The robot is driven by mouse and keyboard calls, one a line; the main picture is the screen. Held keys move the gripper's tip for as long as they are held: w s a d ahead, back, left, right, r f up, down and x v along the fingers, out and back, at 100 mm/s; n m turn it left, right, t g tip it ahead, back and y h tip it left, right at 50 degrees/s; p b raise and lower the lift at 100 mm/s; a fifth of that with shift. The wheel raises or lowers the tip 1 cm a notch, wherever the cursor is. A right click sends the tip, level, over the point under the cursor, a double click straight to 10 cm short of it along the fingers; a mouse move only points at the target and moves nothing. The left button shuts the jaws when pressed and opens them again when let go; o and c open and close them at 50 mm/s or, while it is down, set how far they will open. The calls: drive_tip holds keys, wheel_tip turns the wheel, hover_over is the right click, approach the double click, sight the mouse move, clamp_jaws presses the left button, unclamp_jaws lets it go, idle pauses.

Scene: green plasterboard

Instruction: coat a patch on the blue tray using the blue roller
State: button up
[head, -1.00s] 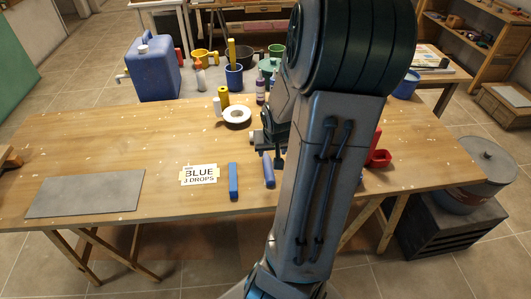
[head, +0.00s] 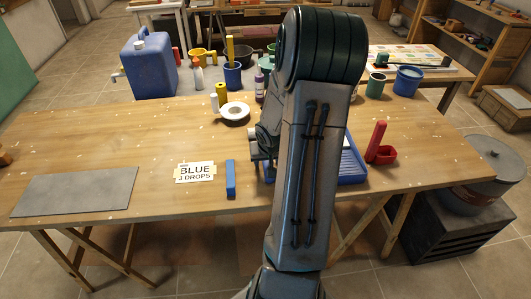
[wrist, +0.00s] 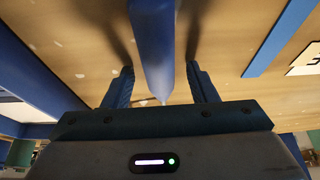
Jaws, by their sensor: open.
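My gripper (wrist: 160,85) is open in the wrist view, with a long rounded blue piece (wrist: 153,45) between its two fingers. I take this piece for part of the blue roller; there is a gap on each side of it. In the head view my arm hides most of the gripper and the roller. The blue tray (head: 352,165) shows partly behind my arm on the right. A broad blue edge at the left of the wrist view (wrist: 30,65) looks like the tray. A flat blue bar (head: 230,180) lies left of my gripper.
A card (head: 195,172) reading "BLUE 3 DROPS" lies beside the bar. A grey board (head: 75,191) lies at the left. A red holder (head: 381,153) stands right of the tray. Tape (head: 235,111), bottles and a blue canister (head: 149,66) stand behind. The left-middle tabletop is clear.

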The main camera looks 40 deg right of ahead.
clamp_jaws()
drive_tip(key=shift+r, duration=0.15)
wheel_tip(320, 180, up, 5)
drive_tip(key=shift+d+f+p, duration=0.1)
drive_tip(key=shift+p, duration=1.15)
drive_tip(key=d+r+p, duration=0.1)
drive_tip(key=d+r, duration=0.5)
drive_tip(key=d, duration=0.5)
drive_tip(key=shift+w+d, duration=0.15)
drive_tip(key=shift+d, duration=0.1)
